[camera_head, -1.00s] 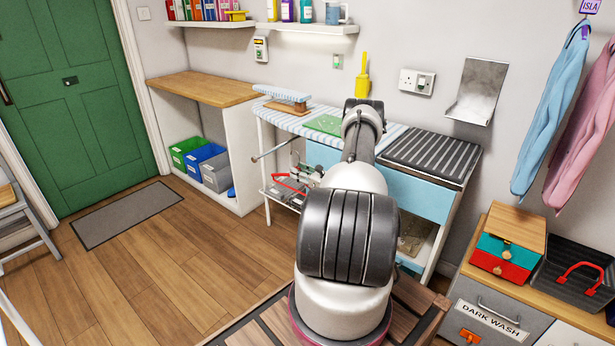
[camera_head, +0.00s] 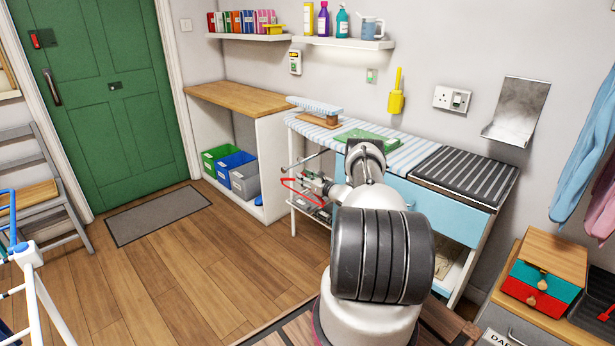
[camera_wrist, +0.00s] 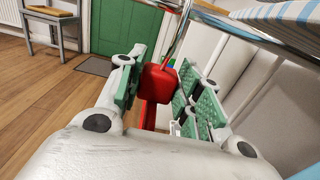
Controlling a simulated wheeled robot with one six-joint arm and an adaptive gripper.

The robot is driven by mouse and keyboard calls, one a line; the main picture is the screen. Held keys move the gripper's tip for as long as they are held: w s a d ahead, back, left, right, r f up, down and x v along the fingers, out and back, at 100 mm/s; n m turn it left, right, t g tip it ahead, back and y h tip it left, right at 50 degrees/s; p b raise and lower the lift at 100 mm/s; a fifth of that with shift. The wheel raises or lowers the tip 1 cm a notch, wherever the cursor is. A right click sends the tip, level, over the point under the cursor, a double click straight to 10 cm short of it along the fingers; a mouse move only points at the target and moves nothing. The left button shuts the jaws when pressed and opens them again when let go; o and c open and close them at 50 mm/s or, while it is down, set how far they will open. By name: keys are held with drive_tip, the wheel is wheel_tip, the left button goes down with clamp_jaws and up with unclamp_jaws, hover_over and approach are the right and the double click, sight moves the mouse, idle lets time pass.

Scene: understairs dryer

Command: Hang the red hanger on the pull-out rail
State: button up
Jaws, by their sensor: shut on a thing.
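The red hanger (camera_head: 300,192) is held in my gripper (camera_head: 320,184), just left of the ironing table. In the wrist view, the red neck of the hanger (camera_wrist: 158,82) sits between the green-padded fingers of my gripper (camera_wrist: 158,90). A thin chrome hook (camera_wrist: 180,38) rises from the neck. The pull-out rail (camera_head: 305,160) is a chrome rod sticking out from the table's left end, just above the gripper. In the wrist view the chrome rail (camera_wrist: 265,38) crosses the top right, close to the hook. I cannot tell whether the hook touches or goes over it.
The striped ironing table (camera_head: 395,150) stands against the wall beside my arm. A white shelf unit (camera_head: 272,165) with bins is behind to the left. A white airer frame (camera_head: 40,300) and a grey chair (camera_head: 35,190) stand at the left.

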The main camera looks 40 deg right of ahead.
drive_tip(key=shift+f, duration=0.3)
drive_tip(key=o, duration=1.1)
